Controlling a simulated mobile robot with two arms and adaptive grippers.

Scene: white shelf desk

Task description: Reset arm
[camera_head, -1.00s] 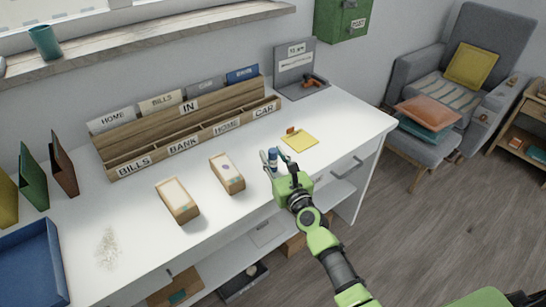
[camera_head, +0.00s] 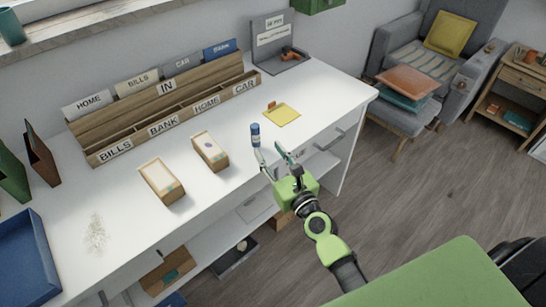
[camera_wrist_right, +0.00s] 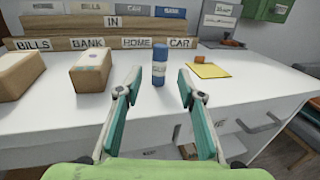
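My right gripper (camera_head: 269,154) is open and empty at the front edge of the white desk (camera_head: 226,204). A small blue bottle with a pale label (camera_head: 255,135) stands upright on the desk just beyond its fingertips. In the right wrist view the bottle (camera_wrist_right: 159,66) shows between the two spread fingers (camera_wrist_right: 154,88), apart from both. My left gripper is not in view.
A wooden sorter (camera_head: 170,123) stands along the wall. Two small boxes (camera_head: 161,179) (camera_head: 210,150) lie left of the bottle. A yellow note (camera_head: 282,115) lies to its right. A blue tray (camera_head: 22,262) is at lower left. An armchair (camera_head: 430,75) stands right.

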